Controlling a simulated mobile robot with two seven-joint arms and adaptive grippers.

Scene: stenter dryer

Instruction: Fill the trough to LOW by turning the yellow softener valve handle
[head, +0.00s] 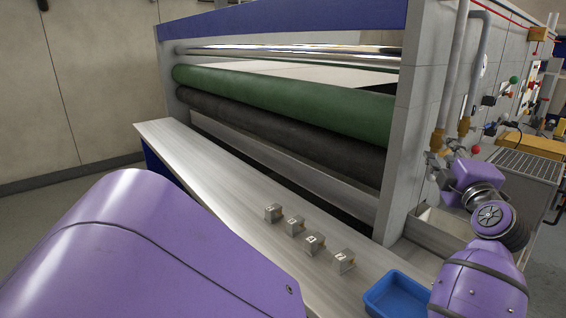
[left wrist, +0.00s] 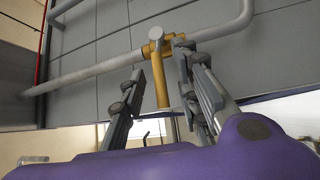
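In the left wrist view, a yellow valve handle (left wrist: 161,82) hangs down from a brass-yellow valve body (left wrist: 158,46) on a grey pipe. My left gripper (left wrist: 168,80) is open, with one finger on each side of the handle. A gap shows on both sides, so the fingers do not look closed on it. In the head view my left gripper (head: 437,170) is at the right end of the machine, just below a brass valve (head: 438,139). The handle cannot be made out there. The trough's inside and any level mark cannot be read. My right gripper is not in view.
A green roller (head: 290,98) lies above a dark roller (head: 290,135). Several small metal blocks (head: 295,226) stand on the metal ledge (head: 215,180), near a blue tray (head: 398,295). A second brass valve (head: 463,126) and a red knob (head: 476,149) are close to my left gripper.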

